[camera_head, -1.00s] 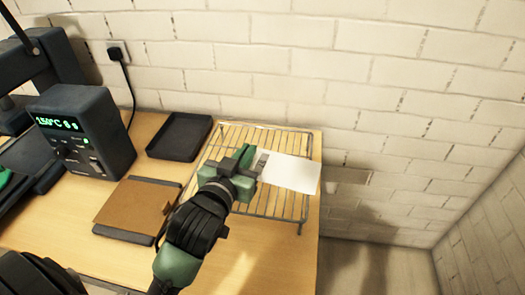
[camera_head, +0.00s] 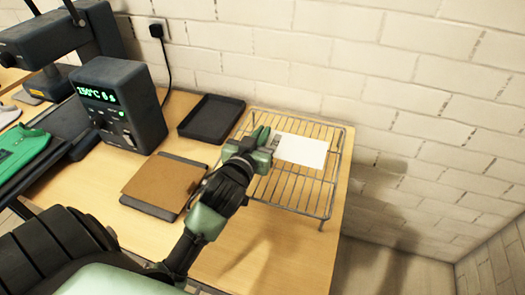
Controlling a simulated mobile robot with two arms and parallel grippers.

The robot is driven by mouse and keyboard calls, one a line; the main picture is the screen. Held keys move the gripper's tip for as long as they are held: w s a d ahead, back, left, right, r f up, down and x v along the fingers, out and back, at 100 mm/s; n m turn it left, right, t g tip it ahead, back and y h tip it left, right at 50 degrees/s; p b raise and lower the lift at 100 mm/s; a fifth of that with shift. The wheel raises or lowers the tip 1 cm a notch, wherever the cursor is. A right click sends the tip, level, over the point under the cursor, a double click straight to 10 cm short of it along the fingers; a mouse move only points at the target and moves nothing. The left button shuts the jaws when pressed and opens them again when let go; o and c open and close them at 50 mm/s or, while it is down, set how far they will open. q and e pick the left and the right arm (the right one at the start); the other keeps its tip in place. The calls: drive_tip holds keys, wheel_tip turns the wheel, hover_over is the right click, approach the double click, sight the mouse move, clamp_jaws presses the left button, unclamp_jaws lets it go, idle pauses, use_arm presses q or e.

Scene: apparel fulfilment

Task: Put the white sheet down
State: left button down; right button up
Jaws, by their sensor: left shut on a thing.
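The white sheet (camera_head: 303,150) is a small flat rectangle over the wire rack (camera_head: 325,208) at the right end of the table. My left gripper (camera_head: 268,143) is at the sheet's left edge, shut on it. The sheet looks level and close above or on the rack's wires; I cannot tell whether it touches them. The sheet's left end is partly hidden by the fingers. My right gripper is not in view.
A dark empty tray (camera_head: 211,119) lies left of the rack. A brown pad on a dark board (camera_head: 163,183) lies in front. A heat press with a control box (camera_head: 120,105) and a green garment (camera_head: 22,149) are at left. A brick wall (camera_head: 400,70) stands behind.

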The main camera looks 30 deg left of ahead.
use_arm(q)
drive_tip(key=shift+f+b, duration=0.35)
drive_tip(key=shift+f, duration=2.4)
drive_tip(key=shift+f, duration=0.15)
drive_tip(key=c, duration=1.6)
unclamp_jaws()
